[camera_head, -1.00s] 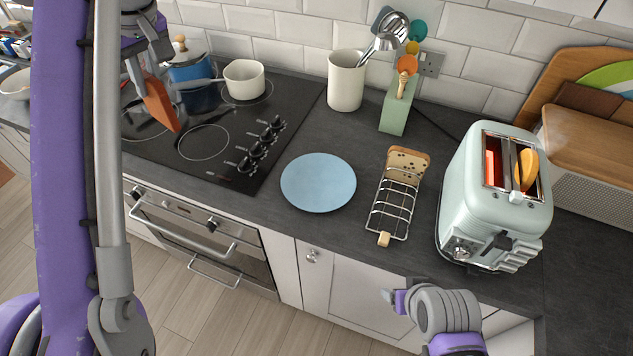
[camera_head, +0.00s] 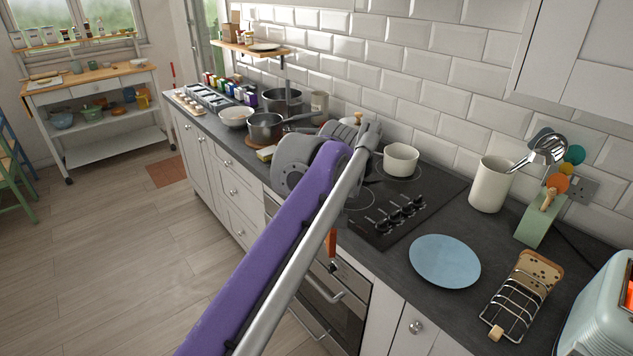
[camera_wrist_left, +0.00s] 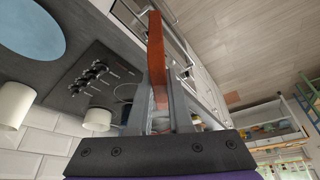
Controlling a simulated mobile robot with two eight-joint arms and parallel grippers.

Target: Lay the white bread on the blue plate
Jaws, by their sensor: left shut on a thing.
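The blue plate (camera_head: 444,261) lies bare on the dark worktop, right of the hob; part of it shows in the left wrist view (camera_wrist_left: 28,28). My left gripper (camera_wrist_left: 158,82) is shut on a flat reddish-brown slice (camera_wrist_left: 156,45), held edge-on. In the head view my arm hides most of this gripper; the slice (camera_head: 332,243) hangs in front of the oven, left of the plate and apart from it. A pale, dark-speckled slice with a brown crust (camera_head: 539,268) stands in the wire rack (camera_head: 512,312). I see no plain white bread. My right gripper is out of view.
The pale green toaster (camera_head: 600,318) stands at the right edge, with orange showing in its slot. A utensil crock (camera_head: 491,185) and green block (camera_head: 538,222) stand behind the plate. A white pot (camera_head: 401,160) is on the hob. Worktop around the plate is clear.

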